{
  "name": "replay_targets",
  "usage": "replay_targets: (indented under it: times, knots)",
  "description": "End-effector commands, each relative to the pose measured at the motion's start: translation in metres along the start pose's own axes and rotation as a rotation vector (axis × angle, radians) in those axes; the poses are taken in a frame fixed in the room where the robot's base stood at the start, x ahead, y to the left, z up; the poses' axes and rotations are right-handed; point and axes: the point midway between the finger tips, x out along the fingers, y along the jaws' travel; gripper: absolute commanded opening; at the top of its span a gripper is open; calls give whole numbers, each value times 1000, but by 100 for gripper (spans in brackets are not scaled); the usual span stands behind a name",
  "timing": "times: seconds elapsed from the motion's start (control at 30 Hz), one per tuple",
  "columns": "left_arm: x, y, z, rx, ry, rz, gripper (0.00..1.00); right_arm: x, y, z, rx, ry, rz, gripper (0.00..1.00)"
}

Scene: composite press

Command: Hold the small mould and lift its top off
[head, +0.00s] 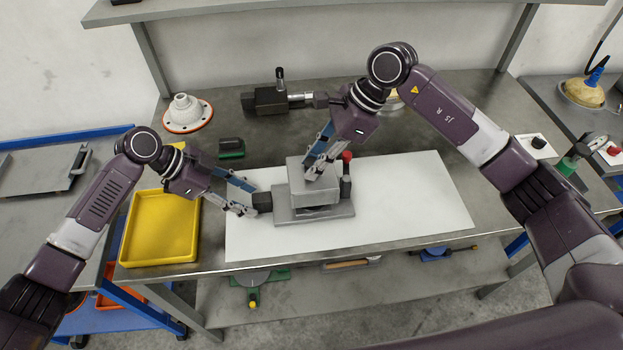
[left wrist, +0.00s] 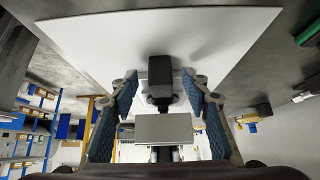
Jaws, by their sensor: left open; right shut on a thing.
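The small mould stands on the white sheet, with a grey block-shaped top (head: 306,190) on a flat grey base plate (head: 338,211). A black handle (head: 262,201) sticks out to its left, and a red-knobbed black post (head: 346,178) stands at its right. My right gripper (head: 313,172) is over the top and shut on it; its fingers partly hide the grip. My left gripper (head: 249,199) is open beside the black handle. In the left wrist view the handle (left wrist: 160,80) lies between the spread fingers, with a grey mould part (left wrist: 163,128) beyond.
A yellow tray (head: 160,228) is at the left, near my left arm. A white flanged part (head: 187,112), a green-and-black block (head: 231,148) and a dark clamp-like tool (head: 268,100) lie behind. The white sheet (head: 420,200) is clear on the right.

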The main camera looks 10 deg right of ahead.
Motion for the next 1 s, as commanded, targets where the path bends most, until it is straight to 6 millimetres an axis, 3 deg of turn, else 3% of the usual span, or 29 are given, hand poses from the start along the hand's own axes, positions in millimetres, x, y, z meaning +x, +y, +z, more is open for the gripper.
replay_targets:
  times: [0.3,0.5,0.7,1.0]
  knots:
    - [-67,-1,0,0,-2,-3,43,0,0,0,-1,-1,0,0]
    - [-98,-1,1,-1,-2,-2,43,0,0,0,-1,-1,-1,0]
    - [-108,0,0,0,0,0,43,0,0,0,-1,-1,-1,0]
    - [-109,0,0,0,0,0,43,0,0,0,-1,-1,0,0]
